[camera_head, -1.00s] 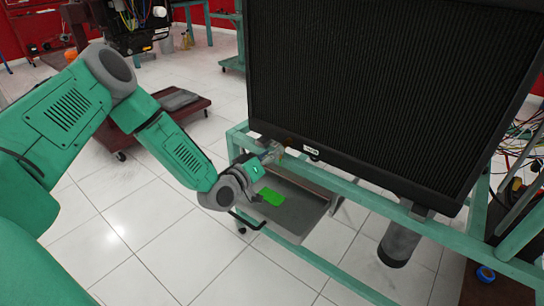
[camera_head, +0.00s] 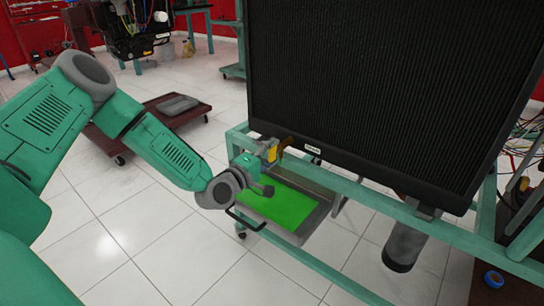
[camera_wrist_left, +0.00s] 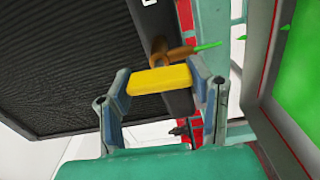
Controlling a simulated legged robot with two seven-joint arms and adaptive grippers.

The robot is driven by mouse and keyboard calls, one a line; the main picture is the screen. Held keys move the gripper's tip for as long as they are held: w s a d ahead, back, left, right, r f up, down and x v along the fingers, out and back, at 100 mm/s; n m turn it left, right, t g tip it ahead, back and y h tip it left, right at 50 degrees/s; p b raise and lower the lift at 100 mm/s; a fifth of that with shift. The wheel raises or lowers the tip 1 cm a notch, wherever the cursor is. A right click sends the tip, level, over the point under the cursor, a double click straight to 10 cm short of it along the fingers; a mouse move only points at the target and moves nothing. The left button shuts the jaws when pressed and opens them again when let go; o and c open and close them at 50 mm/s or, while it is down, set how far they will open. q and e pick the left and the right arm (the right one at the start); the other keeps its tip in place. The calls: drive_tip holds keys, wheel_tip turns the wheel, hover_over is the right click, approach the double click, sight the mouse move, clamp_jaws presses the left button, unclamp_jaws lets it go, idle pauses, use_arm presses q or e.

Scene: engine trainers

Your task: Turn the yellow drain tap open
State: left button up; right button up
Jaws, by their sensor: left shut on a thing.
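The yellow drain tap (camera_head: 272,154) is under the lower left edge of the black radiator (camera_head: 375,90). In the left wrist view its yellow handle (camera_wrist_left: 160,79) lies crosswise between the fingers of my left gripper (camera_wrist_left: 161,84), which is shut on it. In the head view my left gripper (camera_head: 263,156) is at the tap, partly hidden by its own wrist. A brown spout (camera_wrist_left: 178,53) shows beyond the handle, with a thin green stream (camera_wrist_left: 207,45) at its end. Green liquid (camera_head: 279,205) covers much of the tray below. My right gripper is out of view.
The grey tray (camera_head: 319,213) sits within the green frame (camera_head: 315,263), below the radiator. A dark cylinder (camera_head: 403,245) hangs lower right. A low red trolley (camera_head: 185,112) stands behind my left arm. The tiled floor at the lower left is clear.

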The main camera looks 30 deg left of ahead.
use_arm(q)
drive_tip(key=shift+s+a+f+n, duration=0.15)
drive_tip(key=shift+f+n, duration=0.15)
drive_tip(key=shift+n, duration=0.2)
drive_tip(key=o, duration=1.2)
drive_tip(key=shift+c, duration=0.2)
drive_tip(key=shift+a, duration=0.1)
drive_tip(key=shift+r, duration=0.1)
drive_tip(key=s+a, duration=0.1)
drive_tip(key=s, duration=1)
drive_tip(key=shift+s, duration=0.4)
